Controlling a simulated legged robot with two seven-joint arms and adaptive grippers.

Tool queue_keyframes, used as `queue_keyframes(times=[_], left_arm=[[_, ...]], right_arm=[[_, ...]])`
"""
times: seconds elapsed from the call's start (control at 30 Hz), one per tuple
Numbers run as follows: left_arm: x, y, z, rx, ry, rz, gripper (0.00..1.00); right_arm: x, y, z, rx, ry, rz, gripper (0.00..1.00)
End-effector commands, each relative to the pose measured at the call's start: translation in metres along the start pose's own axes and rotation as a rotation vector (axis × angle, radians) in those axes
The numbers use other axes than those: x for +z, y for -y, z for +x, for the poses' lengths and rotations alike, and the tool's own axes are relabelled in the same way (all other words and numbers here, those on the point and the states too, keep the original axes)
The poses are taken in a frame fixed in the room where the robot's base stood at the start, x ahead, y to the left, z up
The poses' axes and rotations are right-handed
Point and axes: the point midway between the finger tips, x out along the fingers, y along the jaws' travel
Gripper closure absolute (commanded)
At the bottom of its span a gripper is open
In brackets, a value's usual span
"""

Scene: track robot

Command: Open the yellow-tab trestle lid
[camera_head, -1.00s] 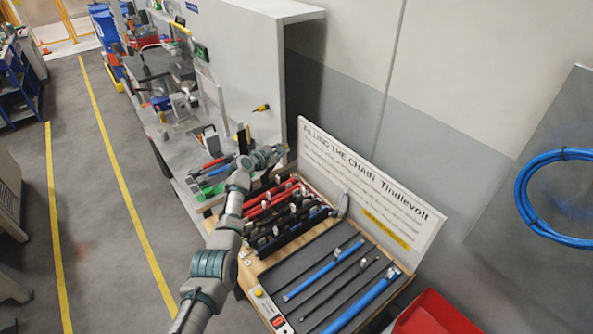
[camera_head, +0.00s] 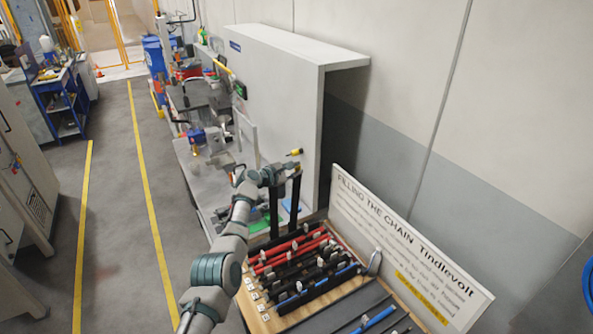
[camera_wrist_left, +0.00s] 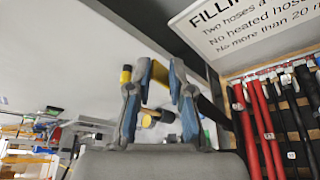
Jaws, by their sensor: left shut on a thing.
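My left gripper (camera_head: 288,171) is shut at the near end of the grey bench, in front of the tall grey panel. Two upright black bars (camera_head: 294,195) stand right below the gripper. The lid's own surface is hard to make out. A yellow-and-black cylinder (camera_head: 295,152) shows by the panel just above the gripper. My right gripper is out of view.
A rack of red, black and blue hoses (camera_head: 300,260) lies close in front, with a white sign (camera_head: 410,255) behind it. The tall grey panel (camera_head: 275,100) stands beside the gripper. Green and blue items lie on the bench. The yellow-lined floor (camera_head: 120,230) at left is clear.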

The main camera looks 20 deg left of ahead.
Motion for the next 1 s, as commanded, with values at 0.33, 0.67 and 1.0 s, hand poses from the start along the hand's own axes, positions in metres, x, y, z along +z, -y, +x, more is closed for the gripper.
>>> queue_keyframes(times=[0.33,0.67,1.0], left_arm=[[-0.006,0.006,0.001,-0.01,-0.008,0.0,0.69],[-0.002,0.002,0.0,-0.003,-0.003,0.001,0.69],[-0.005,-0.001,-0.02,0.002,-0.003,0.002,0.69]], right_arm=[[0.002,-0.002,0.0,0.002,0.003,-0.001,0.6],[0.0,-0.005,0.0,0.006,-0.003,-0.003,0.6],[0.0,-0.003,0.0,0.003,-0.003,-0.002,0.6]])
